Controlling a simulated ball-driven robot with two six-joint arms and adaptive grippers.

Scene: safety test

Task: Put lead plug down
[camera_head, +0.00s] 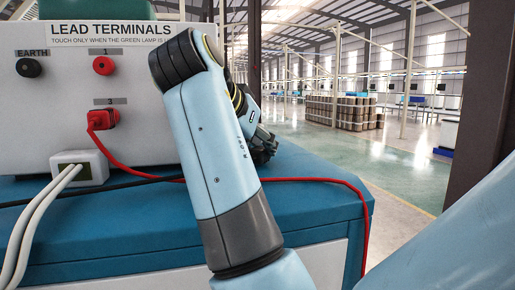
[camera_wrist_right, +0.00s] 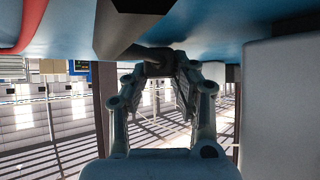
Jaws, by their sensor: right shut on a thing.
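My right gripper (camera_head: 264,147) is partly hidden behind my own arm, low over the blue cabinet top (camera_head: 315,207). In the right wrist view its two fingers (camera_wrist_right: 158,70) are shut on a dark lead plug (camera_wrist_right: 130,32). The plug lies close to the blue surface; I cannot tell if it touches. A black cable (camera_head: 150,181) runs along the cabinet top and passes behind my arm. A red plug (camera_head: 102,119) sits in terminal 3 of the lead terminal box (camera_head: 135,140). My left gripper is not in view.
The box also has a black EARTH terminal (camera_head: 28,68) and a red terminal 1 (camera_head: 103,66). A red cable (camera_head: 325,180) crosses the cabinet top and hangs over its right edge.

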